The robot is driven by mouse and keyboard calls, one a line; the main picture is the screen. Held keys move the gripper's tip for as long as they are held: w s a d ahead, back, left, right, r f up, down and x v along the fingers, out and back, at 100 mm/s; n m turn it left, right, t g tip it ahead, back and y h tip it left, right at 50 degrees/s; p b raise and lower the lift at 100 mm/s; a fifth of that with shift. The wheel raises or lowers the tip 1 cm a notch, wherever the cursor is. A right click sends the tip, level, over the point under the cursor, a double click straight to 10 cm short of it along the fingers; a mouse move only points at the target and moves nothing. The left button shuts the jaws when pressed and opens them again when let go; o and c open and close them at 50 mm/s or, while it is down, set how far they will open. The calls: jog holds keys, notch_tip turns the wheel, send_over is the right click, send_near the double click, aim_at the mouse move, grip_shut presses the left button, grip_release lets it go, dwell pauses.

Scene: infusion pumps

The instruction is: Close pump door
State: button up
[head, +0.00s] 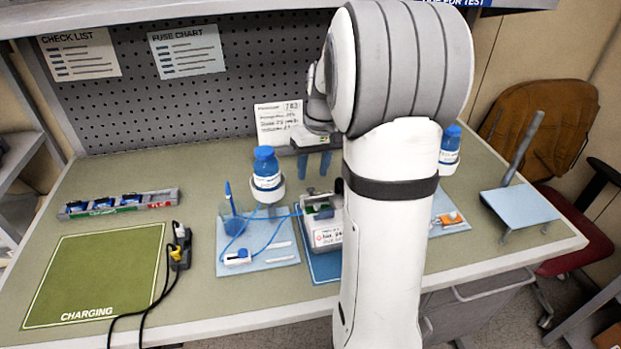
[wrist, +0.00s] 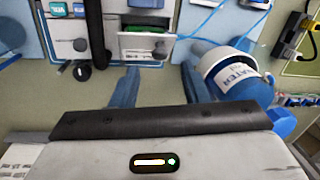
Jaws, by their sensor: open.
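The pump (head: 322,222) stands on a blue mat at the middle of the bench, its right side hidden by my arm. In the wrist view the pump (wrist: 68,30) is at the top left, with a dark upright bar across it. A pale panel with a green strip (wrist: 147,42) lies beside the bar; I cannot tell for sure that it is the door, or how far it stands open. My gripper (head: 314,165) is open and empty, behind and above the pump. Its two blue fingers (wrist: 160,88) are apart, short of the pump and touching nothing visible.
A blue-capped water bottle (head: 266,168) in a white ring stands left of the pump; it is close beside the right finger in the wrist view (wrist: 235,75). A blue tube (head: 262,250) lies on the mat. A green charging mat (head: 95,275) lies left.

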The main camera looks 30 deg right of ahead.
jog(key=f, duration=0.5)
jog(key=shift+a, duration=0.3)
jog(key=shift+r, duration=0.1)
grip_shut()
